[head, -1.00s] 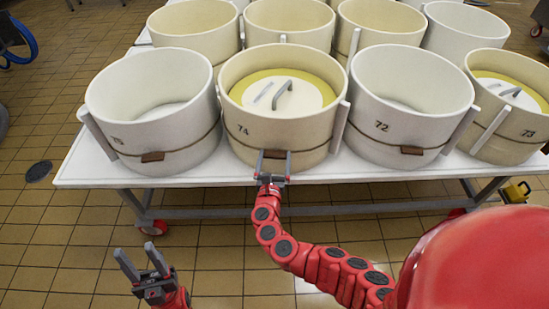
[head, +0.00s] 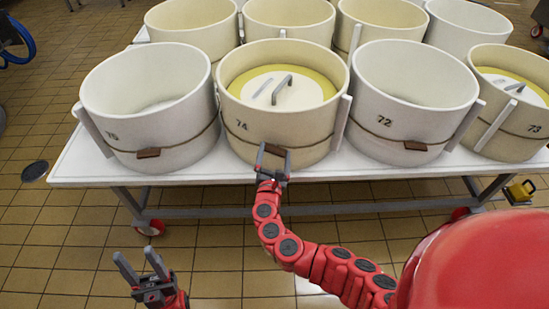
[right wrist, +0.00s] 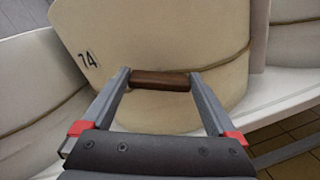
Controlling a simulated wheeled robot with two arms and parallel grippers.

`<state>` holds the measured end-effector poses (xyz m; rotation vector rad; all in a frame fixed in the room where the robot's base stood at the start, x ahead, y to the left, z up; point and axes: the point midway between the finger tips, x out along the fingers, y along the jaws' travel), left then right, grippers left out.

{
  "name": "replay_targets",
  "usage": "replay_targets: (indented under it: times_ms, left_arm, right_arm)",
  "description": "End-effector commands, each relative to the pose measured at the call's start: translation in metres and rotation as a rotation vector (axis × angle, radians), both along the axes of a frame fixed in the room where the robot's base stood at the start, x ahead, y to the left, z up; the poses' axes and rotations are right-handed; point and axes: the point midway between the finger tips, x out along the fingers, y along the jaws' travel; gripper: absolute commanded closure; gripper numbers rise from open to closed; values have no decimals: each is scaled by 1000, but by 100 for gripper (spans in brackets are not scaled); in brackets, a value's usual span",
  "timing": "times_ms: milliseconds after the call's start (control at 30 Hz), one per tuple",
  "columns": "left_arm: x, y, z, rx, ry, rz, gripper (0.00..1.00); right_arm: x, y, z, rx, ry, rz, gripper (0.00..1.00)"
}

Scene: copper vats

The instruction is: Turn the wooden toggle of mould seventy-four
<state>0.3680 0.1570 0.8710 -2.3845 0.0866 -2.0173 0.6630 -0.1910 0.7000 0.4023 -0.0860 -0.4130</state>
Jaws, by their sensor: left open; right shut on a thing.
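Mould seventy-four (head: 240,142) is a cream round mould at the front of the table, marked 74, with a cord round it and a pale lid with a handle inside on a yellow layer. Its brown wooden toggle (right wrist: 160,80) is at the front. My right gripper (head: 275,153) is shut on the toggle, with one finger at each end, as the right wrist view also shows (right wrist: 160,85). In the head view the toggle slants down to the right. My left gripper (head: 138,262) is open and empty, low at the left, apart from the table.
Mould 75 (head: 180,149) stands close on the left and mould 72 (head: 385,128) on the right, each with its own toggle. Mould 73 (head: 510,143) is further right. More moulds stand behind. The white table's front edge (head: 90,180) lies below them; tiled floor is clear in front.

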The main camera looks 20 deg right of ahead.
Motion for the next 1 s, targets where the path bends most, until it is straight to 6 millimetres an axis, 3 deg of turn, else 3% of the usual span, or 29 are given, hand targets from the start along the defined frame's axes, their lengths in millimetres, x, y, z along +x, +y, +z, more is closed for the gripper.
replay_targets:
  times_ms: [33,1000]
  left_arm:
    - [0,0,-10,0,0,0,50]
    - [0,0,-101,0,0,0,50]
  right_arm:
    - [0,0,-5,41,-18,2,62]
    - [-1,-3,-8,858,-384,-1,62]
